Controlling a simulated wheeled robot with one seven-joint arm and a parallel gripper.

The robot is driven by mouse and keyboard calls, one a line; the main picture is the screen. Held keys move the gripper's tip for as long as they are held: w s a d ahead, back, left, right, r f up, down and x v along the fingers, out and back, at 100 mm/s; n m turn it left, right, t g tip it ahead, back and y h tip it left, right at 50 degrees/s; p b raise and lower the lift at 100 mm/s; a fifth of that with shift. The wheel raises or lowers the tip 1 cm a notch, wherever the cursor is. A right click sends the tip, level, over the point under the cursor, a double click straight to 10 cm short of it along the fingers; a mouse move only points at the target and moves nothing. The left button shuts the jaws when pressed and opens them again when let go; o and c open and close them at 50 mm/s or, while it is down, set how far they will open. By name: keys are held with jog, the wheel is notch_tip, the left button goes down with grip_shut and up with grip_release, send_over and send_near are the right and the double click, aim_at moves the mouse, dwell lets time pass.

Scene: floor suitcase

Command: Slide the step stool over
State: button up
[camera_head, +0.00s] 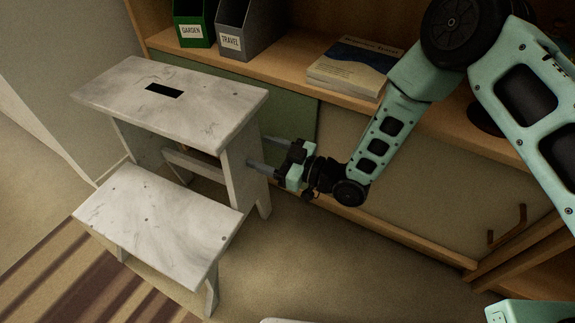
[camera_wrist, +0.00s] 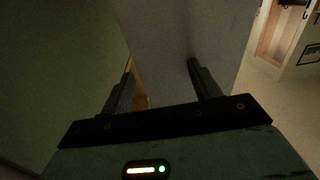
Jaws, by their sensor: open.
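The step stool (camera_head: 170,95) is whitish and marbled, with two steps and a dark hand slot in its top. It stands upright on the floor at the left of the head view. My gripper (camera_head: 256,151) is at the right side panel of the stool, below the top step, with its fingers pointing left at the panel. In the wrist view the jaws (camera_wrist: 160,85) are apart, with the pale panel (camera_wrist: 180,35) filling the view ahead of them. I cannot tell whether the fingertips touch the panel. Nothing is held between them.
A wooden shelf unit (camera_head: 290,85) stands right behind the stool, with a green file box (camera_head: 193,22), a grey file box (camera_head: 243,28) and books (camera_head: 348,67). A striped rug (camera_head: 75,275) lies at the front left. The floor right of the stool (camera_head: 320,260) is clear.

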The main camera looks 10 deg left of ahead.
aim_at(256, 151)
jog(key=b+x, duration=0.2)
jog(key=x, duration=0.3)
jog(key=shift+f, duration=0.1)
jog(key=shift+w+a, duration=0.2)
jog(key=shift+a, duration=0.3)
grip_shut()
